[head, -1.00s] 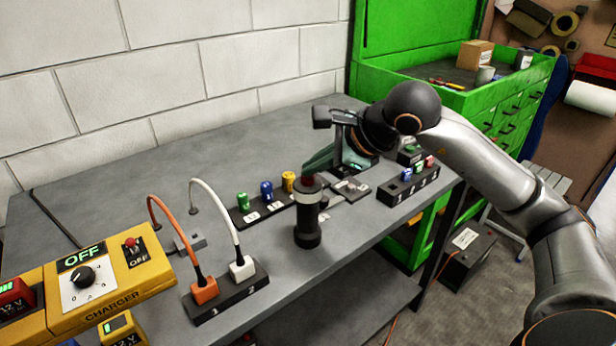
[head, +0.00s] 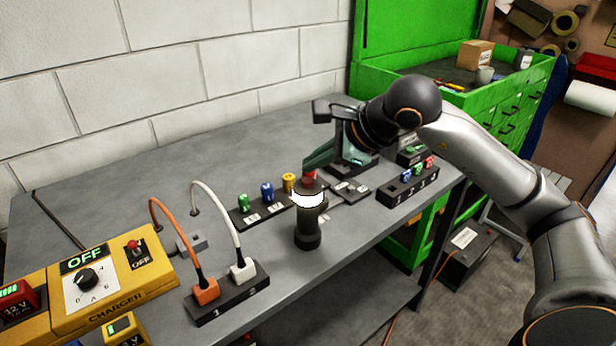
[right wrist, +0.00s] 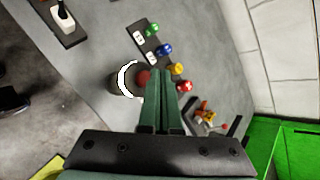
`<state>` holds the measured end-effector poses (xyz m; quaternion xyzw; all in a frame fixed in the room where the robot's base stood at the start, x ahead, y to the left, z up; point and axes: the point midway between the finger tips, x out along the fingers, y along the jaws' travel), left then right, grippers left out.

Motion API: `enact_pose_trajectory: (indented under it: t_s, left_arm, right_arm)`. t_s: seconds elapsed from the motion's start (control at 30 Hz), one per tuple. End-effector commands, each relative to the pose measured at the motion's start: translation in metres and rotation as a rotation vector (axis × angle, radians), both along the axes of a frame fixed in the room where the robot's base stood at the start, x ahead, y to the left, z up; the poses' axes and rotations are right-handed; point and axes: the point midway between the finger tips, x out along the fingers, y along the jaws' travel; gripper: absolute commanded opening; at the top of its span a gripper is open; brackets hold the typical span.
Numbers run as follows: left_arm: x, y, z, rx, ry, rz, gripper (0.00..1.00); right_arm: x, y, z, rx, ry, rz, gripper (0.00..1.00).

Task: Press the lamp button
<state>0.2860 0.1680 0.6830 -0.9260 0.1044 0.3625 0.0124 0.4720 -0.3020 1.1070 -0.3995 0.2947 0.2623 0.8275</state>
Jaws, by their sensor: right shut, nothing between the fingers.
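The lamp (head: 308,225) is a black upright cylinder on the grey workbench, with a ring (head: 307,200) that glows bright white. Its red button (head: 309,177) is on top. The ring (right wrist: 124,80) and the red button (right wrist: 144,77) also show in the right wrist view. My right gripper (head: 308,164) is shut and empty, with its green fingertips just above the button in the head view. In the right wrist view the closed fingers (right wrist: 165,75) overlap the button's edge; I cannot tell whether they touch it. My left gripper is out of view.
Green, blue and yellow knobs (head: 266,192) stand on a strip behind the lamp. A black block with coloured plugs (head: 407,185) is to the right. A cable socket block (head: 228,292) and yellow charger (head: 105,280) are to the left.

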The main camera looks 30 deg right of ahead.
Motion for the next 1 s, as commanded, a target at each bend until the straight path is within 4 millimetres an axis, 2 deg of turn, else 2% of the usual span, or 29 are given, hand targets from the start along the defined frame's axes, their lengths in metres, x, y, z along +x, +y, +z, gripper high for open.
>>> enact_pose_trajectory:
  t_s: [0.17,0.7,1.0]
  left_arm:
    - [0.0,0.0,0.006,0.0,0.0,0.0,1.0]
    - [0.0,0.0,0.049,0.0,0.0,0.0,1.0]
    - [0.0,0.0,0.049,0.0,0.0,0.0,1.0]
  right_arm:
    - [0.0,0.0,0.007,0.0,-0.001,-0.001,0.0]
    - [0.0,0.0,0.06,0.0,-0.002,-0.001,0.0]
    - [0.0,0.0,0.06,0.0,0.0,0.0,0.0]
